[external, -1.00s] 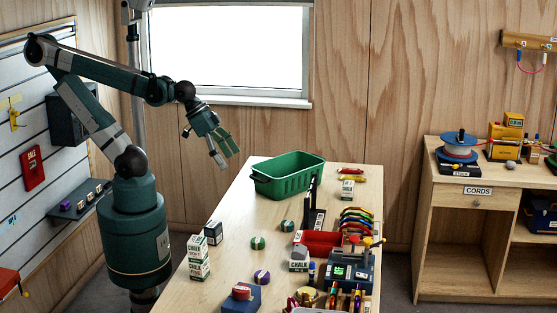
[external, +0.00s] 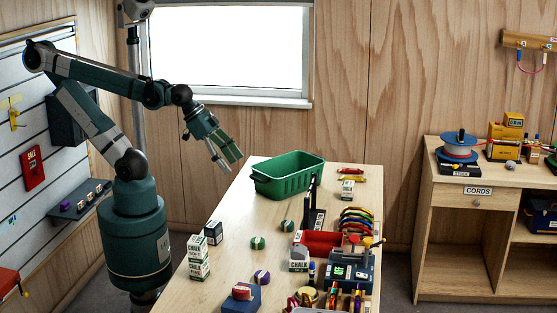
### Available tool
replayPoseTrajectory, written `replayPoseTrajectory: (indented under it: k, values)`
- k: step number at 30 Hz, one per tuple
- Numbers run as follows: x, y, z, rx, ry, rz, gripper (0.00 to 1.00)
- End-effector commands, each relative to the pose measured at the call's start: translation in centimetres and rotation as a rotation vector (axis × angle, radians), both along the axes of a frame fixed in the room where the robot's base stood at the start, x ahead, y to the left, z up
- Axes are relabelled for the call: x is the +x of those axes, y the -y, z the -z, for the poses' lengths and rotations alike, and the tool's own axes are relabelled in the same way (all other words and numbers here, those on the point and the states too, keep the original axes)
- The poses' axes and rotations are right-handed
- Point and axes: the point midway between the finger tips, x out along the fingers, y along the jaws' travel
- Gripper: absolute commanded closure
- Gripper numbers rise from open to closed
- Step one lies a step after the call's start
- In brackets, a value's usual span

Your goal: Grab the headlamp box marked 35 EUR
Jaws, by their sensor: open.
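My gripper (external: 232,163) is open and empty, in the air to the left of the green bin and above the table's far left edge. No 35 EUR mark can be read, so I cannot tell which box is the headlamp box. Candidate small boxes include a dark-and-white box (external: 213,232) near the table's left edge and a stack of white boxes with green print (external: 199,262) just in front of it. Another small white box (external: 347,190) stands to the right of the bin. My gripper is apart from all of them.
A green bin (external: 288,180) stands at the table's far end. Balls (external: 258,242) lie mid-table. A card terminal (external: 350,272), a chalk box (external: 299,260) and coloured gear crowd the right side. The wooden table (external: 222,285) is bare between the boxes and bin.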

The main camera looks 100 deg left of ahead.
Motion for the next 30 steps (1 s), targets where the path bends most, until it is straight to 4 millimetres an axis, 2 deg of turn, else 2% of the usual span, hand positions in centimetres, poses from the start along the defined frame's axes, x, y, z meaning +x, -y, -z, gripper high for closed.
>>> replayPoseTrajectory:
  k: [1, 4, 20, 30]
  values:
    - [0.0, 0.0, 0.0, 0.000, 0.000, 0.000, 0.42]
    - [0.0, 0.0, 0.0, 0.000, 0.000, 0.000, 0.55]
    - [0.2, 0.4, 0.3, -0.033, -0.017, -0.031, 0.55]
    - [1.0, 2.5, 2.2, -0.209, -0.126, -0.203, 0.55]
